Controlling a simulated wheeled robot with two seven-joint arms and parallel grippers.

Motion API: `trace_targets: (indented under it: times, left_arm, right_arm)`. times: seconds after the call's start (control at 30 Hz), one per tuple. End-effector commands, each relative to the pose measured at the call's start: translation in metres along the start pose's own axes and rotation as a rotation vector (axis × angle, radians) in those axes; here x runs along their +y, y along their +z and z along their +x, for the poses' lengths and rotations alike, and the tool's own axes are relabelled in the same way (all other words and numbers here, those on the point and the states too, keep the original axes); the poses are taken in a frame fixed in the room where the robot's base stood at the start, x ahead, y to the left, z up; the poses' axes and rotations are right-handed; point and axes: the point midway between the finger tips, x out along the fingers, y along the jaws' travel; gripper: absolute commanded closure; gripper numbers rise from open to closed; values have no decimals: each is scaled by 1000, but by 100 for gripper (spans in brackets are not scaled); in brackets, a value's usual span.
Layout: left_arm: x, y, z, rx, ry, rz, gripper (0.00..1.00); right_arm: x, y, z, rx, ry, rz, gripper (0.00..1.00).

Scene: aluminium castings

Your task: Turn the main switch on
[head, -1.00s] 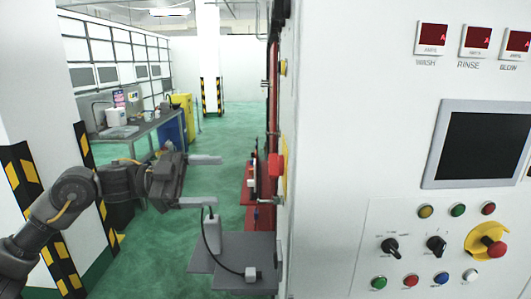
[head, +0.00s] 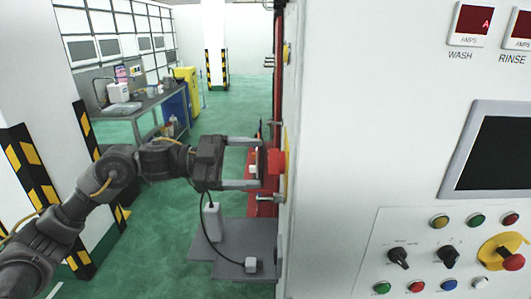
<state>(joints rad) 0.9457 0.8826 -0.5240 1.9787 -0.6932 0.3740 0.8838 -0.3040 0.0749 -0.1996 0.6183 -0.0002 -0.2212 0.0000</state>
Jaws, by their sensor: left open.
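The main switch, a red rotary handle (head: 275,167) on a yellow plate (head: 289,172), sits on the left side face of the white cabinet and is seen edge-on. My left gripper (head: 257,164) is open in front of it. One finger is above the height of the handle and one below, with the tips at or close to the handle. I cannot tell whether they touch it. The handle's turned position cannot be read from this side angle. My right gripper is not in view.
The cabinet front (head: 350,120) fills the right, with a dark screen (head: 500,152), buttons and a red emergency stop (head: 513,261). A grey stand (head: 235,240) with a cabled white device is below the gripper. A striped pillar (head: 35,175) stands left. Green floor is open between.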

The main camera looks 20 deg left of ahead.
Motion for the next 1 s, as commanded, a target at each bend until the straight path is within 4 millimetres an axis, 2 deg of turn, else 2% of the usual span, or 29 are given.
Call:
trace_targets:
  times: [0.1,0.3,0.63,0.93,1.0]
  left_arm:
    - [-2,-4,19,2,2,0,20]
    - [0,-1,36,2,2,1,20]
    - [0,0,39,1,2,1,21]
    - [0,0,38,1,2,1,61]
    - [0,0,38,1,2,1,65]
  right_arm:
    - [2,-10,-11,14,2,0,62]
    - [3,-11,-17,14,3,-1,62]
    - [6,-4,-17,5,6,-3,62]
    - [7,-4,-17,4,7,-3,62]
    - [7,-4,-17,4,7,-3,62]
